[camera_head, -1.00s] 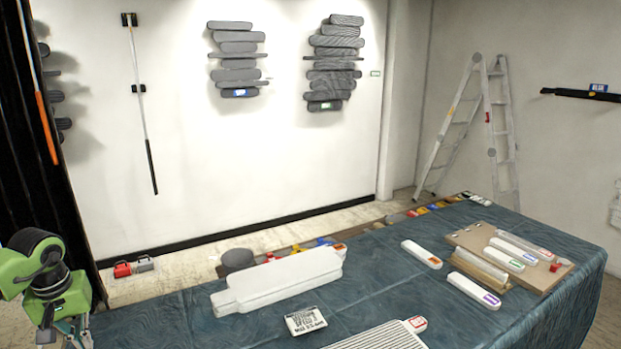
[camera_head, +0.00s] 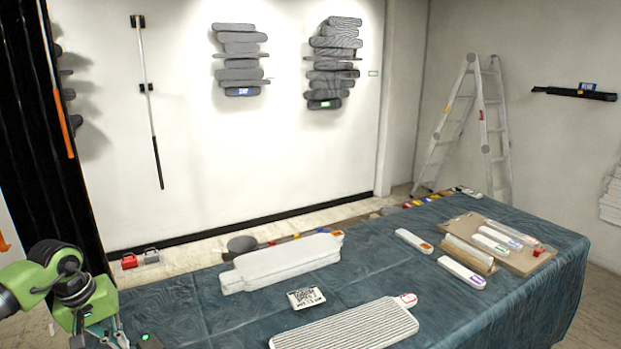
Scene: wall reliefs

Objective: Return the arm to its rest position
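My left arm comes in at the lower left in the head view, with green and black links. My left gripper (camera_head: 118,338) is at the bottom edge, left of the cloth-covered table (camera_head: 190,315); its fingertips are cut off or too small to read. I cannot see anything held in it. My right arm and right gripper are not in view.
On the table are a white stacked relief (camera_head: 285,265), a ribbed white panel (camera_head: 345,330), a printed card (camera_head: 306,298), a clipboard board (camera_head: 520,262) and several labelled white pieces. Grey reliefs (camera_head: 240,60) hang on the wall. A stepladder (camera_head: 490,130) stands behind the table.

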